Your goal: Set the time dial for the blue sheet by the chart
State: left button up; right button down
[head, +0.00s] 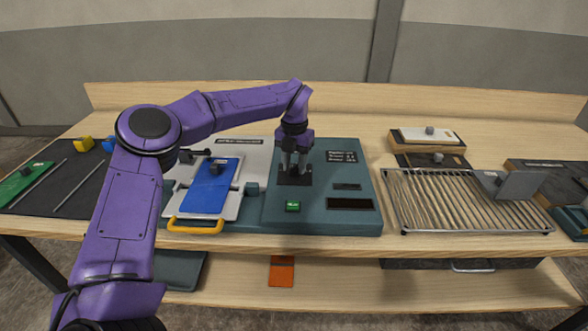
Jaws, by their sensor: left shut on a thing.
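The blue sheet (206,198) lies on the pale bed at the left of the teal console (323,217), with a yellow handle (195,226) at the front. My left gripper (294,172) points down at a black square plate on the console and is shut on what seems to be the time dial. The fingers hide the dial, so its setting cannot be read. A small dark panel with lines of white text (343,157) is right of the gripper; it may be the chart, but its text is too small to read surely. My right gripper is not in view.
A green button (293,206) and a dark window (350,204) are on the console's front part. A wire rack (462,205) stands to the right. A dark mat with a green sheet (25,184) and rods is at the left. The table behind the console is clear.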

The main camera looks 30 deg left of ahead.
aim_at(295, 165)
pick_arm(q)
jog(key=n+b, duration=0.4)
jog(key=n, duration=0.1)
jog(key=shift+w+f, duration=0.1)
jog(key=shift+f, duration=0.1)
jog(key=shift+r+n+b, duration=0.15)
jog(key=shift+n+b, duration=0.9)
jog(key=shift+n, duration=0.65)
jog(key=shift+r, duration=0.1)
jog(key=shift+w+a, duration=0.1)
jog(key=o, duration=1)
jog(key=shift+c, duration=0.2)
jog(key=shift+o, duration=0.6)
jog(key=shift+w+a+f, duration=0.1)
jog(key=shift+w+f, duration=0.05)
jog(key=shift+f, duration=0.05)
jog(key=shift+r, duration=0.2)
notch_tip(295, 165, up, 10)
jog(key=p, duration=0.1)
